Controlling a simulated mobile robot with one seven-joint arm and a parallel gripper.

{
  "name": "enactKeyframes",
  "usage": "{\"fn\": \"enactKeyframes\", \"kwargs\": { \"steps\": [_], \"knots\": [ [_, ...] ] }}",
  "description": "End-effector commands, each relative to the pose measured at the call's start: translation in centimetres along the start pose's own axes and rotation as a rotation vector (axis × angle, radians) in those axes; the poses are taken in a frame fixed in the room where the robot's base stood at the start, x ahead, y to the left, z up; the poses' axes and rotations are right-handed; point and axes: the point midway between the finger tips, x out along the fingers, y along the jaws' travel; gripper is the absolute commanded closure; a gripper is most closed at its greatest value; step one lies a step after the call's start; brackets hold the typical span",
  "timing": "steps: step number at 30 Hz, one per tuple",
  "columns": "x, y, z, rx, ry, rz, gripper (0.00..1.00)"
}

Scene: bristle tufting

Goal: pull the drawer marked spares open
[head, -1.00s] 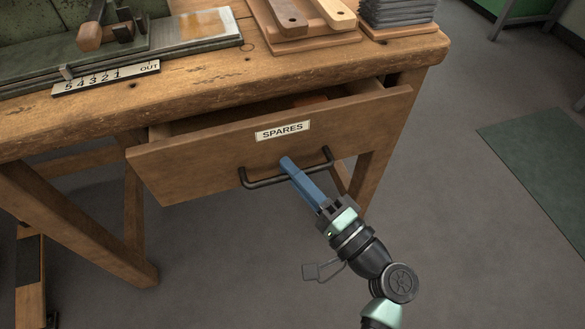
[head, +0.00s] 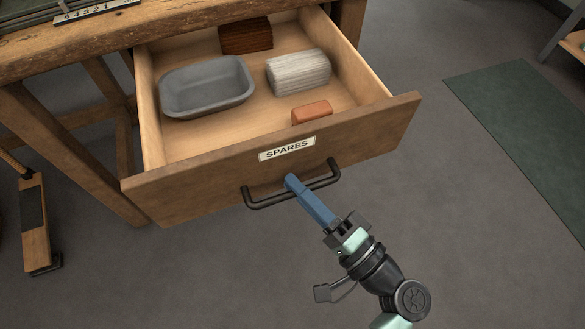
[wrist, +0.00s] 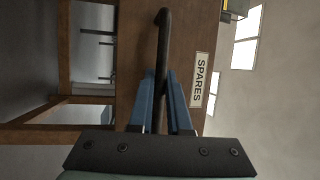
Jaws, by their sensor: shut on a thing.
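The spares drawer (head: 210,190) stands pulled well out of the wooden bench in the head view. Its front carries a white label (head: 287,149) reading SPARES and a dark bar handle (head: 265,200).
Inside the drawer are a grey tray (head: 207,88), a pale bristle bundle (head: 298,71), a dark brown bundle (head: 246,36) and an orange-brown block (head: 312,112). The bench top (head: 60,50) is behind. A wooden piece with a dark pad (head: 34,225) stands at left.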

Motion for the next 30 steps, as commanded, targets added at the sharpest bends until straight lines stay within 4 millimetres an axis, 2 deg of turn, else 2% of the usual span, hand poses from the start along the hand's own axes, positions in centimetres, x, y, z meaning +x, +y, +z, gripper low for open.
{"fn": "enactKeyframes", "kwargs": {
  "steps": [7,20,21,26,30],
  "knots": [
    [-1.6,-0.4,0.6,0.000,0.002,0.001,1.00],
    [-1.9,-0.4,0.8,-0.001,0.001,0.000,1.00],
    [-1.9,-0.4,0.8,-0.001,0.001,0.000,0.82],
    [-1.9,-0.4,0.8,-0.001,0.001,0.000,0.54],
    [-1.9,-0.4,0.8,-0.001,0.001,0.000,0.54]
  ]
}}
